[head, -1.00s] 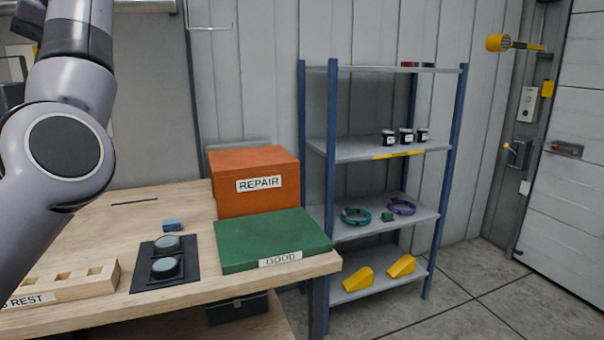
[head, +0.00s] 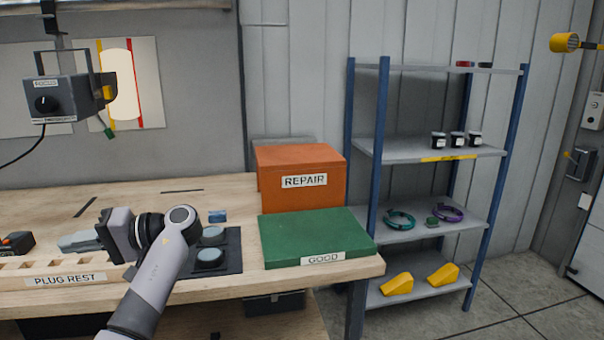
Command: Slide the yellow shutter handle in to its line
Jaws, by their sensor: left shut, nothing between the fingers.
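A dark lamp box (head: 62,100) labelled FOCUS, with a black knob, hangs at the upper left in the head view. A small yellow piece (head: 107,93) shows at its right side; it looks like the shutter handle, but it is small and partly lost against the lamp. Behind it, a pale wall panel (head: 148,70) carries a bright patch between a yellow and a red line. My left gripper (head: 68,242) is over the bench, below and apart from the lamp, pointing left; its fingers are shut and empty. My right gripper is out of view.
On the wooden bench (head: 215,285) are a PLUG REST block (head: 65,281), a black pad with round buttons (head: 208,257), an orange REPAIR box (head: 300,160) and a green GOOD box (head: 312,235). A cable hangs left of the lamp. A blue-posted shelf (head: 440,150) stands right.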

